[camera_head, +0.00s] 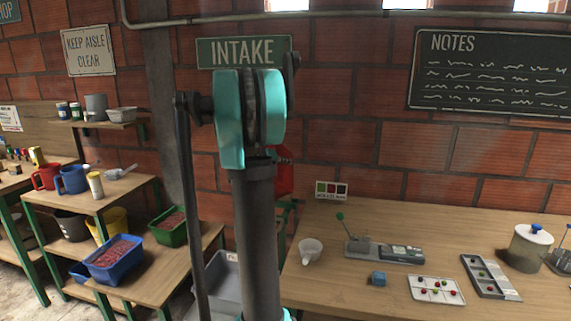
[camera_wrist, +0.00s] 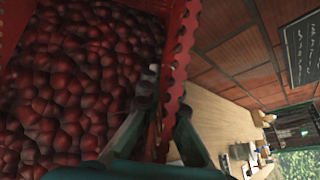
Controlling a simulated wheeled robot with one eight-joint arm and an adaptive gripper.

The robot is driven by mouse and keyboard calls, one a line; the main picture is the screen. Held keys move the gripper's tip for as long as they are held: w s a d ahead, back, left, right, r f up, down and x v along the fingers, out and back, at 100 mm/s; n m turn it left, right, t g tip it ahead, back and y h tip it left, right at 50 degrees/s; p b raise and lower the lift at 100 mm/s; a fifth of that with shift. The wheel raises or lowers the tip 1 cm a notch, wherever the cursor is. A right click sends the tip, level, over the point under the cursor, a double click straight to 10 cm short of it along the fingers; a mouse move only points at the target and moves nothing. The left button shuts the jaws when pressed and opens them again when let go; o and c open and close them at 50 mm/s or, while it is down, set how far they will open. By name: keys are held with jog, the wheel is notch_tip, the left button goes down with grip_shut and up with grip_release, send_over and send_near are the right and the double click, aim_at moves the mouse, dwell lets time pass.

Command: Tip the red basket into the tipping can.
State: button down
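The red basket (camera_wrist: 178,62), full of dark red coffee cherries (camera_wrist: 65,85), fills the left of the wrist view. My gripper (camera_wrist: 168,108) has one finger inside the basket and one outside, closed about its toothed wall. In the head view only a red piece of the basket (camera_head: 284,178) shows, beside my arm in front of the brick wall; my arm hides the rest and the gripper. A grey open bin (camera_head: 221,280) stands low behind my arm, partly hidden; I cannot tell whether it is the tipping can.
At left, a blue crate (camera_head: 113,261) and a green crate (camera_head: 169,228), both holding red cherries, sit on a low bench. At right, a wooden table (camera_head: 335,289) bears a white cup (camera_head: 311,250), a small scale, sample trays and a lidded pot (camera_head: 529,247). A brick wall stands behind.

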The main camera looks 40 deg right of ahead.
jog(key=shift+a+r+h, duration=0.1)
jog(key=shift+a+h, duration=0.1)
jog(key=shift+h, duration=0.1)
jog(key=shift+w+a+r+n+h, duration=0.1)
jog(key=shift+a+r+n+h, duration=0.05)
jog(key=shift+a+h, duration=0.35)
jog(key=shift+w+a+r+n+h, duration=0.1)
jog(key=shift+a+r+n+h, duration=0.05)
jog(key=shift+a+h, duration=0.3)
jog(key=shift+s, duration=0.1)
jog(key=shift+a, duration=0.15)
jog(key=shift+w+a+n+t+h, duration=0.2)
jog(key=shift+a+n+t+h, duration=0.15)
jog(key=shift+a+h, duration=0.8)
jog(key=shift+a, duration=0.2)
jog(key=shift+a, duration=0.1)
jog(key=shift+w+a+r+n+t+h, duration=0.1)
jog(key=shift+a+r+n+t+h, duration=0.1)
jog(key=shift+a+h, duration=0.45)
jog(key=shift+w+a+r+n+t+h, duration=0.15)
jog(key=shift+a+n+h, duration=0.1)
jog(key=shift+a, duration=0.7)
jog(key=shift+a+r+n+t+h, duration=0.15)
jog(key=shift+a+h, duration=0.25)
jog(key=shift+a, duration=0.4)
